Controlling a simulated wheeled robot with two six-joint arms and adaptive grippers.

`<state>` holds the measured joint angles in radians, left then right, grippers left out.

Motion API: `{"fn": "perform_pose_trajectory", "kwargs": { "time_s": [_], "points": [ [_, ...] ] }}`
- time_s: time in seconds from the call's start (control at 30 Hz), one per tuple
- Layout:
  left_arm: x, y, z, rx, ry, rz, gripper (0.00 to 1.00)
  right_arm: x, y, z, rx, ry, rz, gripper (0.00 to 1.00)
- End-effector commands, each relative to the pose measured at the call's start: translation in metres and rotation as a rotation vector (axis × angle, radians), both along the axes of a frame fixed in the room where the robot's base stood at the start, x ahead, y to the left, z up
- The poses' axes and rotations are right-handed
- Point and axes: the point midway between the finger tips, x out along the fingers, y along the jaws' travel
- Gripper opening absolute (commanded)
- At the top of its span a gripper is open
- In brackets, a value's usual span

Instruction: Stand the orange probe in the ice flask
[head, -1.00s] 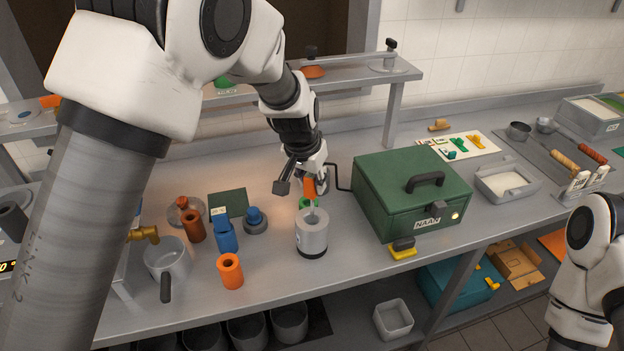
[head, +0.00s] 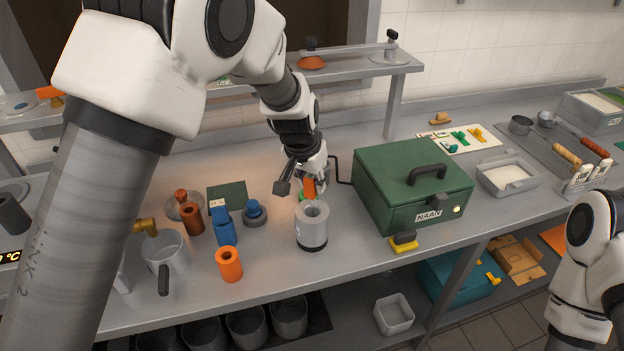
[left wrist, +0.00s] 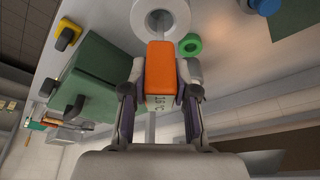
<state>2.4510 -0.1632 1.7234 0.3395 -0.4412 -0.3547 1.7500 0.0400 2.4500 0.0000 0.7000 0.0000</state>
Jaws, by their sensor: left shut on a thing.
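My left gripper (head: 309,184) is shut on the orange probe (head: 310,190), just behind and above the ice flask's mouth in the head view. In the left wrist view the probe's orange block (left wrist: 160,68), with a small display, sits between the fingers (left wrist: 160,88). The ice flask (head: 312,230) is a grey cylinder with a dark base, upright on the counter. Its round rim (left wrist: 181,18) shows at the top of the left wrist view, beyond the probe. I cannot make out the probe's tip. My right gripper is out of view.
A green NAAN box (head: 400,195) stands right of the flask. Blue (head: 226,232) and orange (head: 229,264) cylinders and a grey pot (head: 166,256) stand to the left. A raised shelf runs behind.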

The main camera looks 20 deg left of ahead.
Motion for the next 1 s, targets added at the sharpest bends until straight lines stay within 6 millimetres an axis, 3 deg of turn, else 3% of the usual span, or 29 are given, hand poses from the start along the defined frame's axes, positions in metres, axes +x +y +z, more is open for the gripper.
{"fn": "perform_pose_trajectory", "kwargs": {
  "time_s": [1.0],
  "points": [
    [0.0,0.0,-0.026,0.0,-0.001,0.0,0.0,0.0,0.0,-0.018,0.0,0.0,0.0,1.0]
  ]
}}
